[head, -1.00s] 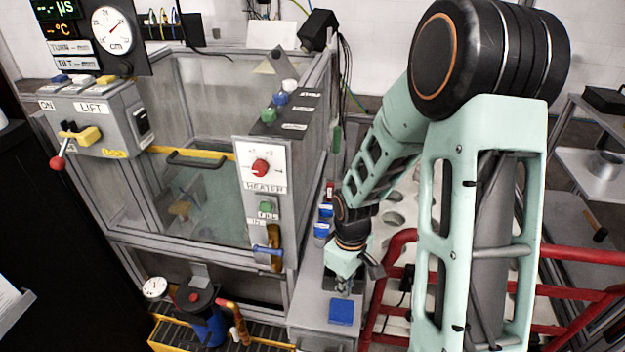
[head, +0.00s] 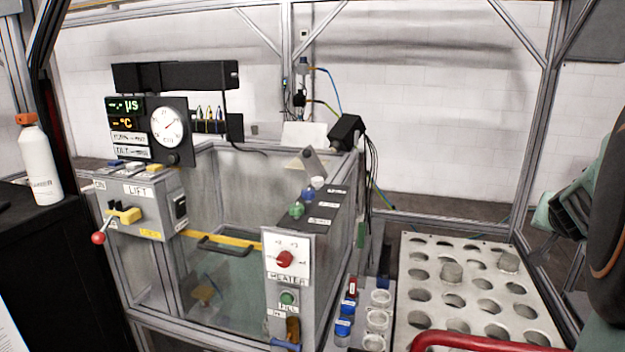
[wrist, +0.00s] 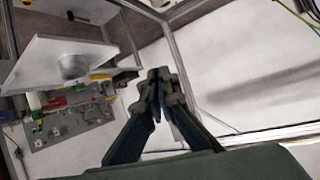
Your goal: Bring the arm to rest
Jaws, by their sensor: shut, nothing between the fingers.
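My gripper (wrist: 160,92) shows in the wrist view with its two fingers drawn together and nothing between them. It is up in free air, with a white wall and metal frame posts beyond it. In the head view only a part of my arm shows, at the right edge.
A glass tank with a heater panel (head: 287,258) and a lift box (head: 143,203) stands left of centre. A perforated plate (head: 420,258) lies at the right, behind a red rail (head: 470,340). A white bottle (head: 40,165) stands at the left. Shelves (wrist: 60,60) show in the wrist view.

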